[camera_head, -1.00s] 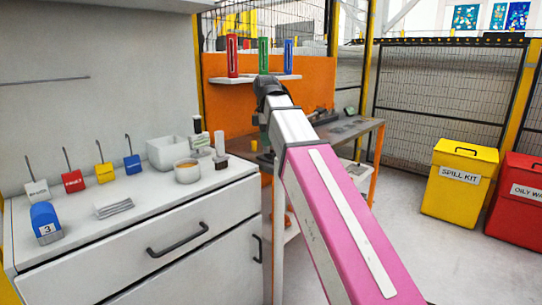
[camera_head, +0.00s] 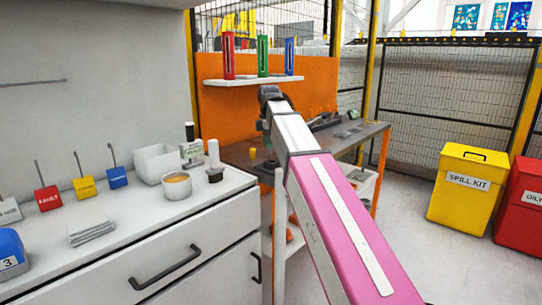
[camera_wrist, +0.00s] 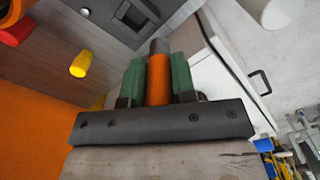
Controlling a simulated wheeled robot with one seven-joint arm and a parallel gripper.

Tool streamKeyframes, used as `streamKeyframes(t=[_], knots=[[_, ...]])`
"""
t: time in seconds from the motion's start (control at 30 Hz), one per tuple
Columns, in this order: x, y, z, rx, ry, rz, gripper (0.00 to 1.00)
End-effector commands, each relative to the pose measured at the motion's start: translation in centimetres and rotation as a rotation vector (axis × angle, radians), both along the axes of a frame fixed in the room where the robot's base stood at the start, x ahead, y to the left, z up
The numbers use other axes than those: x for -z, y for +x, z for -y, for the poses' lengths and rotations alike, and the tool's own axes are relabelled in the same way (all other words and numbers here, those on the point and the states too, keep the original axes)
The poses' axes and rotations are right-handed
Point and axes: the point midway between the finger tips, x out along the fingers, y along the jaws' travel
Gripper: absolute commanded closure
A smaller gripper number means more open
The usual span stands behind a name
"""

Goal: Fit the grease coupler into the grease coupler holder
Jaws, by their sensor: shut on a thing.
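In the wrist view my gripper (camera_wrist: 159,68) has green finger pads, shut on an orange cylinder with a grey tip, which I take to be the grease coupler (camera_wrist: 159,82). The coupler points away from the wrist, and its tip stands out a little past the pads. I cannot clearly identify the grease coupler holder. A dark grey plate with a raised block and recess (camera_wrist: 130,18) lies beyond the coupler tip in the wrist view. I cannot tell whether they touch.
The workbench (camera_head: 360,137) stands before an orange panel (camera_head: 222,118) with a shelf (camera_head: 250,81) of red, green and blue holders. A yellow cylinder (camera_wrist: 81,64) lies near the gripper. The white counter (camera_head: 130,232) is at left. Floor is clear toward the spill kit bin (camera_head: 463,190).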

Motion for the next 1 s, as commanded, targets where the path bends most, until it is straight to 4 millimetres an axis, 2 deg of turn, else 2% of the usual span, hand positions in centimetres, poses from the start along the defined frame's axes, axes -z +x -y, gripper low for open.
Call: streamKeyframes(t=[0.03, 0.1, 0.23, 0.37, 0.7, 1.0], knots=[[0.5, 1.2, 0.2, 0.001, 0.000, -0.001, 1.00], [1.2, 2.1, 0.5, 0.000, 0.000, -0.001, 1.00], [1.8, 3.1, 0.9, 0.000, 0.000, 0.000, 1.00], [2.3, 3.2, 1.0, -0.001, 0.000, 0.001, 1.00], [6.0, 3.1, 1.0, -0.001, 0.000, 0.000, 1.00], [6.1, 3.2, 0.9, -0.001, 0.000, 0.001, 1.00]])
